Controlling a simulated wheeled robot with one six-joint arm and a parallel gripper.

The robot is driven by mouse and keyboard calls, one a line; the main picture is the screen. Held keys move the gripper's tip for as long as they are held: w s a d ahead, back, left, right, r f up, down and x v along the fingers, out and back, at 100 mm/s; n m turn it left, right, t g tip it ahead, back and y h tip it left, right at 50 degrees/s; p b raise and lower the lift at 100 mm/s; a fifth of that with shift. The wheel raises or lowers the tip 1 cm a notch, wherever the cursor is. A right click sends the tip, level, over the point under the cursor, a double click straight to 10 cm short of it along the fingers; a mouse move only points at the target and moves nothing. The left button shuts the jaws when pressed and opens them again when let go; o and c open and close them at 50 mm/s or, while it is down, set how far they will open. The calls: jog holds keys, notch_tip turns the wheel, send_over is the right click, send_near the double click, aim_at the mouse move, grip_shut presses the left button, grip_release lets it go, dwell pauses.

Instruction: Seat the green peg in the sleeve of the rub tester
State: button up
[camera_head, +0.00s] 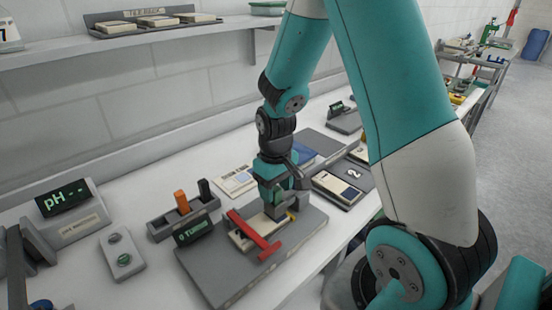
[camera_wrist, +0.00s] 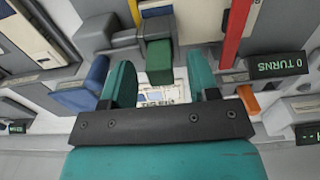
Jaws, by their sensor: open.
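The rub tester shows as a grey base plate (camera_head: 215,268) with a red bar (camera_head: 253,236) across it. The red bar also shows in the wrist view (camera_wrist: 235,30). The green peg (camera_wrist: 159,58) is in the wrist view, at the tester's grey block (camera_wrist: 157,12). I cannot tell how deep it sits in the sleeve. My gripper (camera_head: 276,196) is over the tester, pointing down. In the wrist view my gripper (camera_wrist: 162,84) is open, its teal fingers apart on either side of the peg's near end. The peg is hidden in the head view.
A grey rack (camera_head: 165,228) left of the tester holds an orange peg (camera_head: 181,202) and a dark peg (camera_head: 204,189). The display (camera_head: 194,233) reads 0 TURNS. A pH meter (camera_head: 65,202) stands farther left. A wall shelf (camera_head: 150,37) runs above the bench.

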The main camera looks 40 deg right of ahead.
notch_tip(320, 180, up, 16)
jog(key=b, duration=0.1)
dwell(0.6)
